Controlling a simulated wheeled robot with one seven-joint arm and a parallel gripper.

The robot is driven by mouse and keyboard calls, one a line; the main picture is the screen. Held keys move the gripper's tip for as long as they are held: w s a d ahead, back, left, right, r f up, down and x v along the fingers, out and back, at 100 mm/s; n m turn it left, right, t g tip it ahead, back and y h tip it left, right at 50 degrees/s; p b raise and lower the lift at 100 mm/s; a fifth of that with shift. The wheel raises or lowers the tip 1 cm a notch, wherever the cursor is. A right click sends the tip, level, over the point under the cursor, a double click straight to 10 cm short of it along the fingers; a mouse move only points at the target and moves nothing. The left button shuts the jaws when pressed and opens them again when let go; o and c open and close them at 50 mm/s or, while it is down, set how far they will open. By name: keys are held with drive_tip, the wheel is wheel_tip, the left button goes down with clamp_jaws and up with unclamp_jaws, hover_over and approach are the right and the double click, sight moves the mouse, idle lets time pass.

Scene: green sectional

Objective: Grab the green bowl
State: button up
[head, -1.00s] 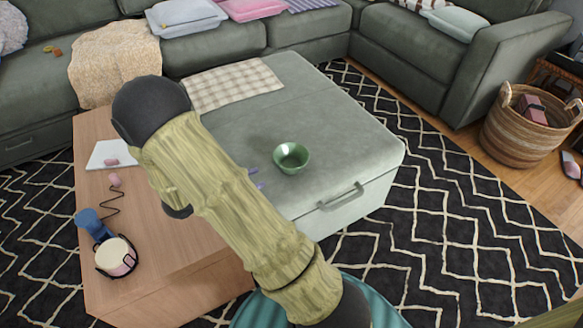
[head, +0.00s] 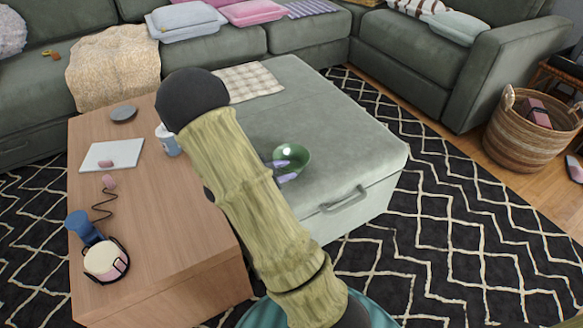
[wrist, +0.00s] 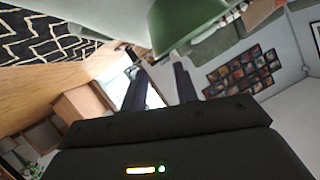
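The green bowl (head: 293,153) sits upright on the grey-green ottoman (head: 365,145), near its left front side. My gripper (head: 282,171) is at the bowl's left front side in the head view, with two purple-looking fingers; my arm hides the rest of it. In the wrist view the bowl (wrist: 185,22) fills the top middle, close past the fingertips of my gripper (wrist: 160,70). The two dark fingers are spread apart with nothing seen between them. Whether a finger touches the bowl cannot be told.
A wooden table (head: 165,215) left of the ottoman holds headphones (head: 106,260), a cup (head: 168,140), a dark plate (head: 124,113) and a white pad (head: 112,155). A checked cloth (head: 255,82) lies on the ottoman's back. A wicker basket (head: 520,140) stands far right on the floor.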

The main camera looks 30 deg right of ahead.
sight(298, 169)
drive_tip(key=shift+d, duration=0.25)
drive_tip(key=shift+f, duration=0.15)
drive_tip(key=shift+d+f+b, duration=0.2)
drive_tip(key=shift+d+b, duration=0.1)
drive_tip(key=shift+b, duration=0.05)
drive_tip(key=b+x, duration=0.2)
drive_tip(key=x, duration=0.2)
drive_tip(key=shift+d+f+b, duration=0.2)
drive_tip(key=shift+f+b, duration=0.05)
drive_tip(key=shift+b, duration=0.1)
clamp_jaws()
